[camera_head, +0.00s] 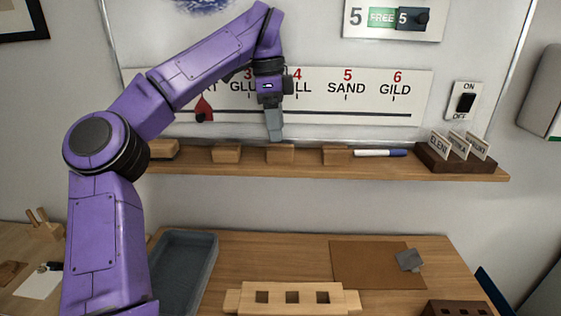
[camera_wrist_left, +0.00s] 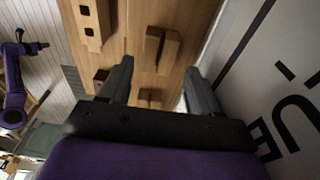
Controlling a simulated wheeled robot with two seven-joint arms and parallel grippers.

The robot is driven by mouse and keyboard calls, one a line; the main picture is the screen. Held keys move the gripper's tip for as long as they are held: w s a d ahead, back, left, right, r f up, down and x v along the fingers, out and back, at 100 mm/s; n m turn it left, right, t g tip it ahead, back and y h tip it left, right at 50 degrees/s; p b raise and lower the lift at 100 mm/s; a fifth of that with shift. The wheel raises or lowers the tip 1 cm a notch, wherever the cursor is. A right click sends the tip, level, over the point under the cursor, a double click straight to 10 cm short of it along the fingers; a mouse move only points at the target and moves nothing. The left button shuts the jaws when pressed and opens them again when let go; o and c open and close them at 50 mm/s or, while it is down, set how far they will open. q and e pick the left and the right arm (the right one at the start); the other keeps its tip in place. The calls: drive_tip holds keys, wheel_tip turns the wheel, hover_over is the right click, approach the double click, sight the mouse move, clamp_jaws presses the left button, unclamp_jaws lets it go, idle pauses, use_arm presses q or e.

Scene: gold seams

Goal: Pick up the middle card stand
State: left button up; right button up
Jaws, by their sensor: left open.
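Several small wooden card stands sit spaced along the wall shelf in the head view, one at the far left (camera_head: 162,149), then others (camera_head: 226,154), (camera_head: 280,155) and (camera_head: 336,156). My left gripper (camera_head: 275,137) points down just above the stand below the "4" on the wall strip; I cannot tell if it touches. In the left wrist view its two fingers (camera_wrist_left: 158,88) are spread with nothing clearly held, and a wooden stand (camera_wrist_left: 160,45) shows beyond them. A purple arm with a dark end (camera_wrist_left: 38,47) is small at the left there.
The table below holds a grey tray (camera_head: 183,275), a slotted wooden block (camera_head: 292,299) and a brown mat (camera_head: 375,265). The wall is close behind the shelf.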

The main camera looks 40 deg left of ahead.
sight(280, 146)
use_arm(q)
drive_tip(key=f, duration=0.5)
drive_tip(key=shift+w+d+f, duration=0.2)
drive_tip(key=shift+d+f, duration=0.1)
drive_tip(key=shift+f, duration=0.1)
drive_tip(key=shift+d+r, duration=0.1)
drive_tip(key=c, duration=0.7)
drive_tip(key=shift+c, duration=0.2)
